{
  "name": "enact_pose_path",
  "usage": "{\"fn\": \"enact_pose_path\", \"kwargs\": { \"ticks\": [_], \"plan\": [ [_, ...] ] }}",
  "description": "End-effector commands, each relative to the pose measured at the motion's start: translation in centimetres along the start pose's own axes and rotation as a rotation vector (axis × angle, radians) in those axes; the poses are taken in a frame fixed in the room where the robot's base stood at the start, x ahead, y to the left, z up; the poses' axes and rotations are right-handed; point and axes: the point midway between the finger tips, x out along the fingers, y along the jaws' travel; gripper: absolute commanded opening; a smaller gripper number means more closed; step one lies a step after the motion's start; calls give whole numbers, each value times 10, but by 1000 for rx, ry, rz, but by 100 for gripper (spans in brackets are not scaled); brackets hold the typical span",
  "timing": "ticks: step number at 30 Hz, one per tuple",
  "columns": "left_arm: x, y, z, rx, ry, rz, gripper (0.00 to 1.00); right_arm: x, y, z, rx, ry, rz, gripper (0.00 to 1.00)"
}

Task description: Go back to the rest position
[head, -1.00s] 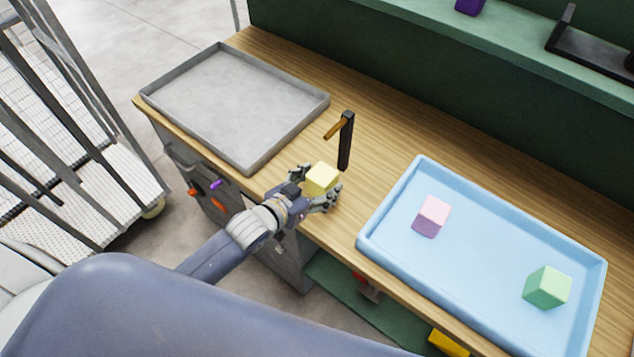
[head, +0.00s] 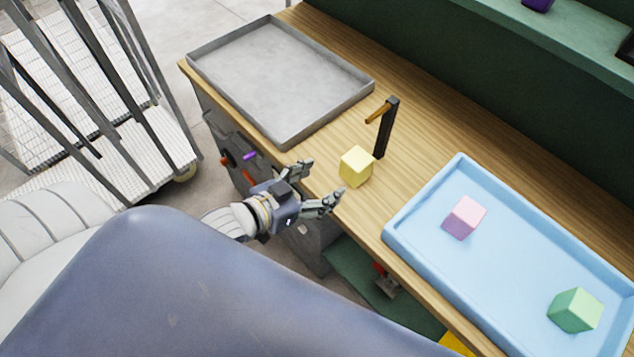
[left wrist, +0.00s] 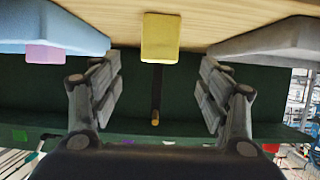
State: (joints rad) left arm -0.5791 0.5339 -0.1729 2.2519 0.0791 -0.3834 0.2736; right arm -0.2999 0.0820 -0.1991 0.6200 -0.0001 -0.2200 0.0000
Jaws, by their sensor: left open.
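My left gripper (head: 322,187) is open and empty at the front edge of the wooden bench. A yellow foam cube (head: 356,167) stands on the bench just beyond its fingertips, apart from them. In the left wrist view the yellow cube (left wrist: 160,38) shows ahead, between the two spread fingers (left wrist: 160,95). My right gripper is in neither view.
A black post (head: 387,128) with an orange arm stands just behind the yellow cube. An empty grey tray (head: 283,136) is at the left. A blue tray (head: 480,306) at the right holds a pink cube (head: 465,217) and a green cube (head: 575,310). A wire cart (head: 150,130) stands left.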

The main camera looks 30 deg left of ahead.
Motion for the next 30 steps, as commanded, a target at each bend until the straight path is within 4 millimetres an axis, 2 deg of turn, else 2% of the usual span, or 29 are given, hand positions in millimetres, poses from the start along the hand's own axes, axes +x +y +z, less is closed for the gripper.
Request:
{"fn": "enact_pose_path", "kwargs": {
  "ticks": [20,25,30],
  "plan": [
    [-2,0,1,-2,-10,-7,69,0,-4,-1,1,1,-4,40],
    [-5,-2,19,-11,-128,-63,69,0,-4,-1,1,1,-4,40],
    [-22,-1,52,-35,-355,-134,69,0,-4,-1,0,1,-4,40]
  ]
}}
